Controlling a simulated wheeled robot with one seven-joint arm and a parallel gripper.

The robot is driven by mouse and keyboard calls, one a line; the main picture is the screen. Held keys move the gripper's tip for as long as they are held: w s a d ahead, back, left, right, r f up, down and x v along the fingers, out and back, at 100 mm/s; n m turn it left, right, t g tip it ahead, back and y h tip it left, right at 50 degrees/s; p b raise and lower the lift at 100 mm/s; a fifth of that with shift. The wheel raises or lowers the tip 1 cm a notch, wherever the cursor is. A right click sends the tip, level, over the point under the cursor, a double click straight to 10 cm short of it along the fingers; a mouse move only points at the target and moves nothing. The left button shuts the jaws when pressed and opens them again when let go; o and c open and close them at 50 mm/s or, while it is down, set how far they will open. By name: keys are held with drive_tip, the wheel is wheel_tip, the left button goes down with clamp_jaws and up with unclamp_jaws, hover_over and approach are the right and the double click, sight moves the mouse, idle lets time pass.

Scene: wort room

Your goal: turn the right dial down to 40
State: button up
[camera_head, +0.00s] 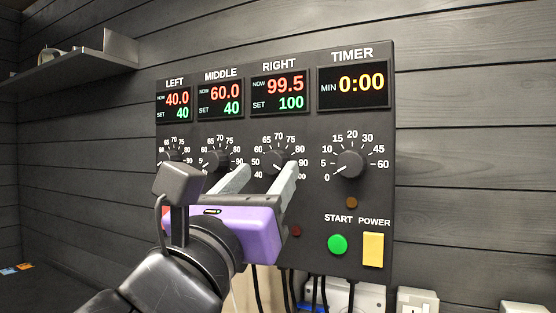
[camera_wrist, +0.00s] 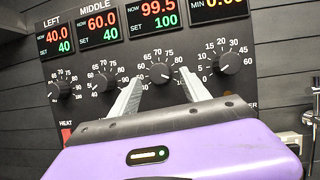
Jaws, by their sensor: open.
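The right dial (camera_head: 275,161) is a black knob under the RIGHT display (camera_head: 279,92), which reads NOW 99.5 and SET 100. My gripper (camera_head: 267,168) is open, its two grey fingers pointing at the panel. The right dial lies between the fingertips in the head view, with the right finger covering part of its scale. In the wrist view the right dial (camera_wrist: 166,87) also sits between the two fingers. I cannot tell whether the fingers touch it.
The middle dial (camera_head: 216,160) is left of the fingers; its display (camera_head: 220,99) reads NOW 60.0, SET 40. The left display reads 40.0 and 40. The timer dial (camera_head: 351,164) is close on the right, above the green START button (camera_head: 338,244) and yellow POWER switch (camera_head: 373,249).

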sight(275, 163)
drive_tip(key=shift+x, duration=1.1)
clamp_jaws()
